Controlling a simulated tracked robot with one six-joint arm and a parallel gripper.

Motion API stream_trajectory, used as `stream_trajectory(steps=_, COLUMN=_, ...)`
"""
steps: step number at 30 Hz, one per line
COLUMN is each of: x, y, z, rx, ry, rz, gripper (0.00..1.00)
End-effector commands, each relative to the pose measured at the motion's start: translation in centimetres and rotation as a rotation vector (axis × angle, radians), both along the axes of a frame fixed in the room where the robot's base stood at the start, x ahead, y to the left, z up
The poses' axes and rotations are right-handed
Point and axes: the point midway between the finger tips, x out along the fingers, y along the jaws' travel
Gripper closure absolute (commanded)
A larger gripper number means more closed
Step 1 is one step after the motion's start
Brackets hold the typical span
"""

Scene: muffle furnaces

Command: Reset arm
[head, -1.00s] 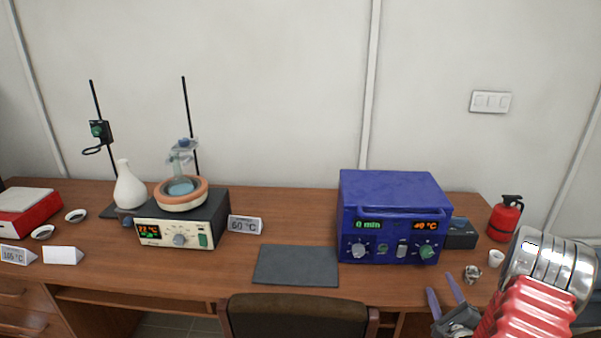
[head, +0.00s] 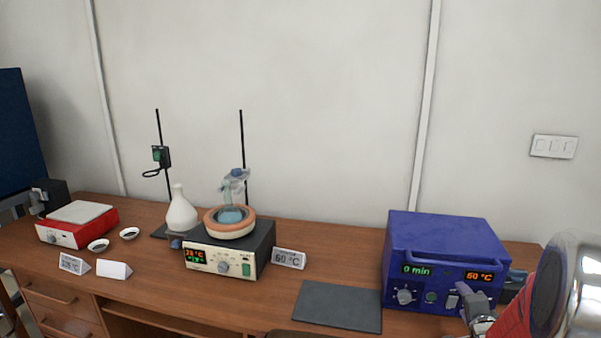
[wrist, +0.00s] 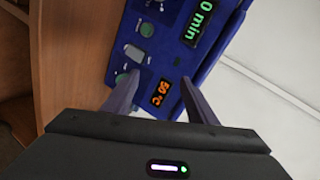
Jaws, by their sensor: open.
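My gripper (head: 468,305) is at the lower right of the head view, in front of the right end of the blue muffle furnace (head: 445,245). In the wrist view my gripper (wrist: 158,98) has its two fingers apart with nothing between them. The furnace front (wrist: 172,60) lies beyond the fingers, tilted in that view, with its orange temperature display between them. In the head view the displays read 0 min and about 60 °C. My arm hides the furnace's lower right corner and the green knob there.
A dark mat (head: 338,307) lies left of the furnace. A hotplate (head: 228,250) carries a brown bath with glassware, beside a white flask (head: 181,212) and stands. A red scale (head: 77,226) and small dishes are further left. A wall switch (head: 554,146) is at right.

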Motion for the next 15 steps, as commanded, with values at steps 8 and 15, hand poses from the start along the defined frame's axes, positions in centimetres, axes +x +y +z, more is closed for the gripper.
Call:
stream_trajectory(steps=8, x=-1.0, y=4.9, z=4.2, rx=-0.192, ry=0.173, rz=0.089, gripper=0.47)
stream_trajectory(steps=15, x=-3.2, y=9.3, z=7.1, rx=-0.336, ry=0.32, rz=0.189, gripper=0.47)
